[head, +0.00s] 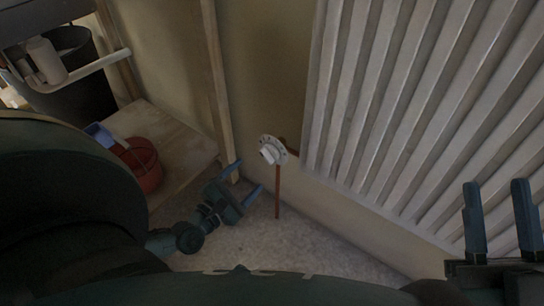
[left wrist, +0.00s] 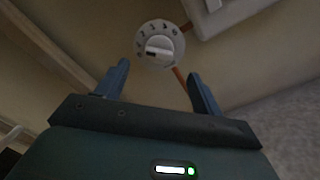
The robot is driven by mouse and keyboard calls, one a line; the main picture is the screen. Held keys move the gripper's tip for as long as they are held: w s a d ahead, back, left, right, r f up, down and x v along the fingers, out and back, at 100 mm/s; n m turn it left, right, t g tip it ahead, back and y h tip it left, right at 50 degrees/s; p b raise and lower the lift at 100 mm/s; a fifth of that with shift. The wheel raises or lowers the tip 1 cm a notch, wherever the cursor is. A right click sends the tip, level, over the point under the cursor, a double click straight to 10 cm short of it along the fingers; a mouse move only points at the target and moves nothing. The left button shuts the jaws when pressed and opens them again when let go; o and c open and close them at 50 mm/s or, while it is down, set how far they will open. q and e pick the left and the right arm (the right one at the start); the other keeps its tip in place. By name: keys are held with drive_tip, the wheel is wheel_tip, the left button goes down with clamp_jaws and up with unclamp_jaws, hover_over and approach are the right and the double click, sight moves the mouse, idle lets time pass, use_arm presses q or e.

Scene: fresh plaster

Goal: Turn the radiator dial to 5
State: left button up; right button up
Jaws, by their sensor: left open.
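The radiator dial (head: 268,152) is a white round disc with a raised grip bar, beside the lower left corner of the white ribbed radiator (head: 400,110), above a copper-coloured pipe. In the left wrist view the dial (left wrist: 159,44) faces me, with small dark marks around its rim. The bar lies nearly level and has a dark mark at its left end; the figures are too small to read surely. My left gripper (head: 249,176) is open and empty, below and left of the dial, apart from it. In the left wrist view its fingertips (left wrist: 159,70) straddle the space below the dial. My right gripper (head: 496,185) is open and empty in front of the radiator.
A wooden surface (head: 180,140) at the left holds a red round container (head: 140,165) and a blue item (head: 99,134). A dark bin (head: 85,85) and a rail stand behind. The copper pipe (head: 277,195) runs to the pale floor. The space between left gripper and dial looks clear.

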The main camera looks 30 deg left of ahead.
sight(266, 158)
use_arm(q)
drive_tip(key=w+b, duration=0.1)
drive_tip(key=w, duration=0.6)
drive_tip(key=w+d+b, duration=0.1)
drive_tip(key=w, duration=0.3)
drive_tip(key=shift+w+b, duration=0.25)
drive_tip(key=shift+b, duration=0.05)
use_arm(e)
drive_tip(key=r+n+y, duration=0.1)
drive_tip(key=n+y, duration=0.1)
drive_tip(key=r+n+y, duration=0.2)
drive_tip(key=shift+s+d+r, duration=0.15)
drive_tip(key=shift+s, duration=0.25)
drive_tip(key=shift+g+y, duration=0.3)
use_arm(q)
drive_tip(key=c, duration=0.9)
